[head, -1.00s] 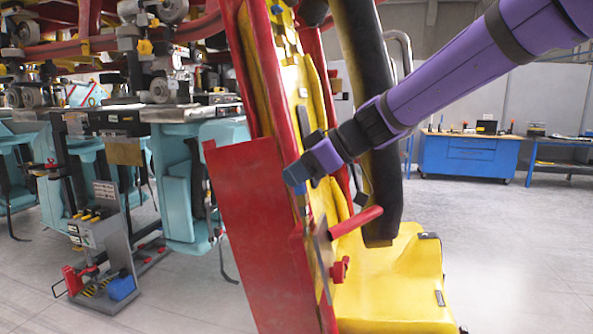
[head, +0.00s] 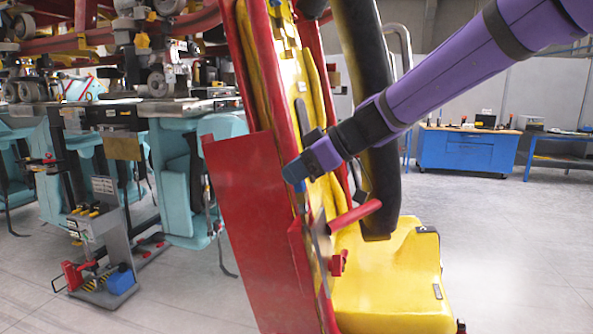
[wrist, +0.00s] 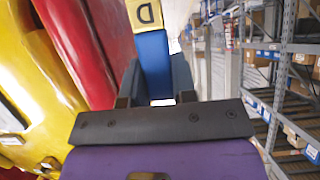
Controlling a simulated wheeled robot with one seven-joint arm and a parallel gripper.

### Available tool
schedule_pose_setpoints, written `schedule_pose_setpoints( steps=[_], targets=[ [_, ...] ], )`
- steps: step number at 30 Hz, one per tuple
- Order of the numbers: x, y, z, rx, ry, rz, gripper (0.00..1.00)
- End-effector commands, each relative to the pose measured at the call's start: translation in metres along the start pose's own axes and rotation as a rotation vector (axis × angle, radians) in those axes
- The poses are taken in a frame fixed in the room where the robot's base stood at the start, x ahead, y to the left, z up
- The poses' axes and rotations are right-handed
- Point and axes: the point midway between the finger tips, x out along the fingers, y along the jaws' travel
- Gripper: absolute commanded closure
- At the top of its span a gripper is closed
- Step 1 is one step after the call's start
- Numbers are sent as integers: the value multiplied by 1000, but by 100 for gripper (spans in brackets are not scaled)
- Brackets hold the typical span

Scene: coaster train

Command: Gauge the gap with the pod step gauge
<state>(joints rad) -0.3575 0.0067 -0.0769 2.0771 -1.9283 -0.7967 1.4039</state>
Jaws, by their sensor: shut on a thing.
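My gripper (wrist: 154,85) is shut on a blue bar (wrist: 154,60), which has a yellow block with a black letter like a D (wrist: 146,14) at its far end. I take this to be the pod step gauge. In the head view, my gripper (head: 296,172) is beside the red-edged side of the pod with the yellow seat (head: 395,285), and the blue part shows at its tip. The gauge's far end is hidden or too small there. In the wrist view, the pod's red panel (wrist: 85,40) and yellow surface (wrist: 35,70) are close on the left. I cannot make out the gap, or whether the gauge touches the pod.
A large red panel (head: 255,225) hangs below and left of my gripper. A thick black restraint (head: 365,75) is behind my forearm. Teal seats (head: 185,195) and a grey tool stand (head: 110,245) are on the left. A blue workbench (head: 468,150) is far right, with open floor before it.

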Motion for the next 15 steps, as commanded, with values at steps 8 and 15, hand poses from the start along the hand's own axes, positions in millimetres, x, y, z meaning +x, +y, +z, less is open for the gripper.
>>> schedule_pose_setpoints(
  steps=[8, 15],
  targets=[
    [0, 0, 1, 0, 0, 0, 100],
    [2, 0, 5, 1, 0, 0, 100]
  ],
)
